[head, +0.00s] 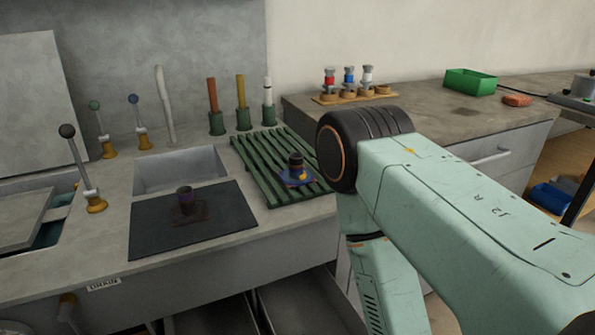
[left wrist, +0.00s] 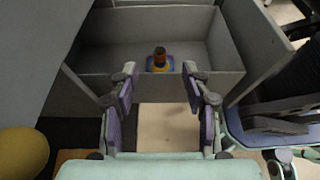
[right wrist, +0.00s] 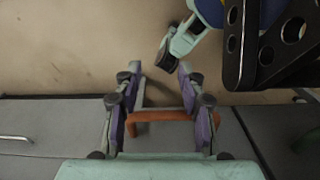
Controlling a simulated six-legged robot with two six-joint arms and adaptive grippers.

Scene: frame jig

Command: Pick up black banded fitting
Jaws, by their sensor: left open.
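In the head view, a black fitting (head: 296,161) with a blue and yellow base stands on the green slatted rack (head: 262,176). A dark fitting with a purplish band (head: 185,196) and brownish base stands on the dark mat (head: 150,235). I cannot tell for certain which is the black banded one. In the left wrist view, an orange-brown, dark-topped fitting (left wrist: 160,57) with a blue and yellow base stands in a grey open bin. My left gripper (left wrist: 160,78) is open and empty, apart from it. My right gripper (right wrist: 160,72) is open, with an orange handle (right wrist: 160,115) behind its fingers.
A sink (head: 180,168) lies behind the mat. Upright levers and coloured rods stand along the back. A wooden holder (head: 355,96) with several fittings and a green box (head: 470,83) stand on the right counter. Open drawers hang below the bench. My arm covers the right foreground.

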